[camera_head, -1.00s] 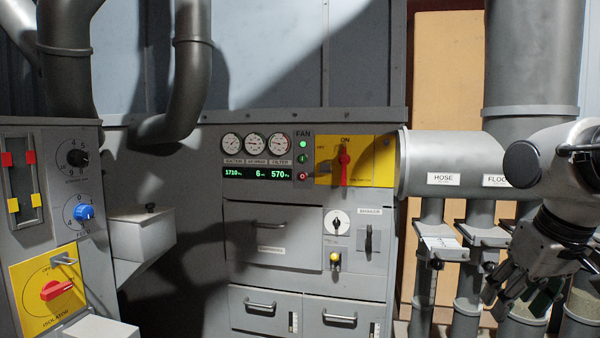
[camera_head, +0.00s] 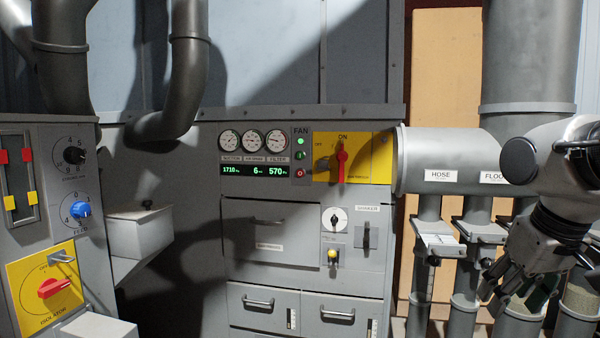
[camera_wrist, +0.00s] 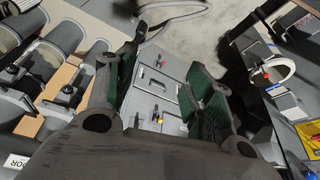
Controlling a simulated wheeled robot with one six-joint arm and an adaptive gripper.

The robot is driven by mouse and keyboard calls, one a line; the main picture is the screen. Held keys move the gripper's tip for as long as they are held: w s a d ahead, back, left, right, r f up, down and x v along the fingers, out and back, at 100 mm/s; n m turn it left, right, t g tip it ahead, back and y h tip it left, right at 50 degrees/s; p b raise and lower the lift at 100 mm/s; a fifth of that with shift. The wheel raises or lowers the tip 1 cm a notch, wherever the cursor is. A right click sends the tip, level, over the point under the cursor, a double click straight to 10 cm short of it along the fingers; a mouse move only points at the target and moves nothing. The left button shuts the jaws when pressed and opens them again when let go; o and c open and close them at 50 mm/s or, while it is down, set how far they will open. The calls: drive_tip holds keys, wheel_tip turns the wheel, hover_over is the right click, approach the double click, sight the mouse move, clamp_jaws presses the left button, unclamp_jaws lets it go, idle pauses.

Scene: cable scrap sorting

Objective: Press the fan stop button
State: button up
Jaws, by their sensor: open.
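The fan controls sit in a narrow column under the FAN label on the grey cabinet. A lit green lamp (camera_head: 301,141) is at the top, a green button (camera_head: 301,155) below it, and a red button (camera_head: 299,173) at the bottom. My gripper (camera_head: 515,296) hangs low at the right, in front of the pipes, well apart from the fan buttons. In the wrist view my gripper (camera_wrist: 163,82) shows two spread fingers with green pads, nothing between them. The cabinet drawers show beyond the fingers; I cannot make out the fan buttons there.
A red switch handle on a yellow plate (camera_head: 379,160) is right of the fan buttons. Gauges (camera_head: 254,141) and a green readout (camera_head: 254,171) are left of them. Labelled pipes (camera_head: 445,150) stand between cabinet and gripper. A panel with a red isolator (camera_head: 55,288) is at the left.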

idle(0.3)
clamp_jaws()
idle(1.3)
